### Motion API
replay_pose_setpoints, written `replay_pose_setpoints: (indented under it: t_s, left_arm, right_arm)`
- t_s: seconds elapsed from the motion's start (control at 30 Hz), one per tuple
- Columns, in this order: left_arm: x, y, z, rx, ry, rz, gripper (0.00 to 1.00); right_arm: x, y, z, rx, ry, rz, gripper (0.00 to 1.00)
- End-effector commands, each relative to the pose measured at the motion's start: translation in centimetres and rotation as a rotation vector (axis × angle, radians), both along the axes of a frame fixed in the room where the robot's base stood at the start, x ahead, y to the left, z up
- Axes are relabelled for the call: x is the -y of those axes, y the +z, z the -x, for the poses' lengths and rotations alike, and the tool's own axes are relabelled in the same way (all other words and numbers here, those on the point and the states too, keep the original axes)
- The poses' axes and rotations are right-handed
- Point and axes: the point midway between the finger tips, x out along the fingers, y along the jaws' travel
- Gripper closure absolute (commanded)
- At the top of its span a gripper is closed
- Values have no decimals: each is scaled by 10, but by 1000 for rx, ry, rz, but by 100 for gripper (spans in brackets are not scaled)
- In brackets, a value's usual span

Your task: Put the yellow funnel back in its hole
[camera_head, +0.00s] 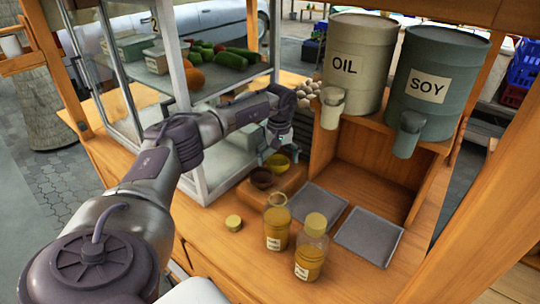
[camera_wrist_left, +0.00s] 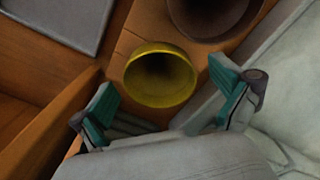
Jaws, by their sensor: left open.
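The yellow funnel (camera_head: 279,161) is at the wooden block (camera_head: 287,188), beside a dark brown funnel (camera_head: 261,179). In the left wrist view the yellow funnel (camera_wrist_left: 160,84) shows its wide mouth, with the brown funnel (camera_wrist_left: 212,18) at the top. My left gripper (camera_head: 277,154) is over the yellow funnel. In the wrist view its open fingers (camera_wrist_left: 168,106) lie on either side of the funnel's near rim, with gaps on both sides. The funnel's lower part and the hole are hidden, so I cannot tell how it is seated. My right gripper is not in view.
An uncapped bottle (camera_head: 277,230), a loose yellow cap (camera_head: 233,223) and a capped bottle (camera_head: 311,252) stand in front. Two grey trays (camera_head: 318,204) (camera_head: 368,237) lie at right. A glass case (camera_head: 204,153) stands close left; OIL (camera_head: 357,62) and SOY (camera_head: 432,85) containers stand above right.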

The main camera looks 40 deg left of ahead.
Motion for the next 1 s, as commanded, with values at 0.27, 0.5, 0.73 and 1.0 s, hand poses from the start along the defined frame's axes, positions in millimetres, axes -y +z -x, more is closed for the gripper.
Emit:
replay_pose_setpoints:
  t_s: [0.27, 0.5, 0.73, 1.0]
  left_arm:
    - [0, 53, -1, 6, 0, 1, 0]
    - [0, 98, -1, 4, 0, 0, 0]
    - [0, 115, -1, 1, 0, 1, 0]
    - [0, 116, 0, 0, 0, 0, 0]
  right_arm:
    - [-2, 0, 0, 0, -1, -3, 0]
    - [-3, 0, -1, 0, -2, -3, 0]
    - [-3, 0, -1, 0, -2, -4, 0]
    - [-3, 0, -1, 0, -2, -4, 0]
